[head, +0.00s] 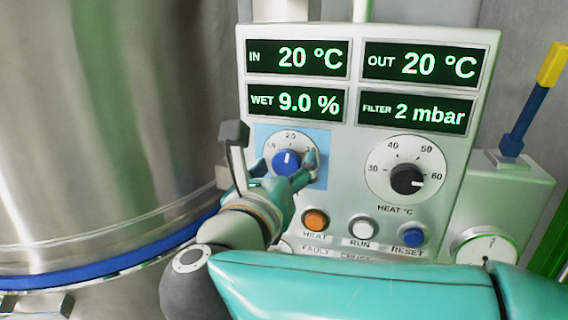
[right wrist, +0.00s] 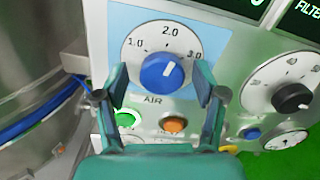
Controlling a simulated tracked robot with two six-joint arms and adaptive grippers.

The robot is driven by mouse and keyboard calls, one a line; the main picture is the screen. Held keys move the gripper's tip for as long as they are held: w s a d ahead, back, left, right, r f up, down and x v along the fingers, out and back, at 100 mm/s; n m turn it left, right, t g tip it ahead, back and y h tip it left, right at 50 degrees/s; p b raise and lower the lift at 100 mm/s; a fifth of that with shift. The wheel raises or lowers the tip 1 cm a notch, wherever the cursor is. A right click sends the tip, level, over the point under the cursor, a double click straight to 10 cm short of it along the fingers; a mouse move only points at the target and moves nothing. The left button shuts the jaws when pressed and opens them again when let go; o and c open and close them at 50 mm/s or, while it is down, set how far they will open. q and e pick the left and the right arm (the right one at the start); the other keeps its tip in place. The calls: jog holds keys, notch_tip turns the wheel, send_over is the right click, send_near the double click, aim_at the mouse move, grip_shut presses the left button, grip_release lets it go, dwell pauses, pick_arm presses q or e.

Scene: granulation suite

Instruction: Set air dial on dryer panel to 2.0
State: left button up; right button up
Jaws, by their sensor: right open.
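The air dial (head: 286,161) is a blue knob with a white mark on a white round scale, set in a light blue square on the dryer panel (head: 345,190). In the right wrist view the knob (right wrist: 161,73) shows between the fingers. My right gripper (head: 284,171) is open, with one finger on each side of the knob. In the right wrist view (right wrist: 161,80) a gap shows between each finger and the knob. My left gripper is not in view.
A black heat dial (head: 406,179) sits right of the air dial, near 60. Below are an orange button (head: 315,220), a white button (head: 363,228) and a blue button (head: 411,236). Displays fill the panel's top. A large steel vessel (head: 100,120) stands at left.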

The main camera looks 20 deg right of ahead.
jog(key=shift+d, duration=0.1)
jog(key=c, duration=1.1)
jog(key=shift+f+n+b, duration=0.15)
jog(key=shift+n+b, duration=0.55)
jog(key=shift+b, duration=0.05)
jog(key=shift+c, duration=0.2)
jog(key=shift+n, duration=0.5)
jog(key=o, duration=1.1)
jog(key=shift+o, duration=0.2)
jog(key=shift+s, duration=0.1)
jog(key=v, duration=1.2)
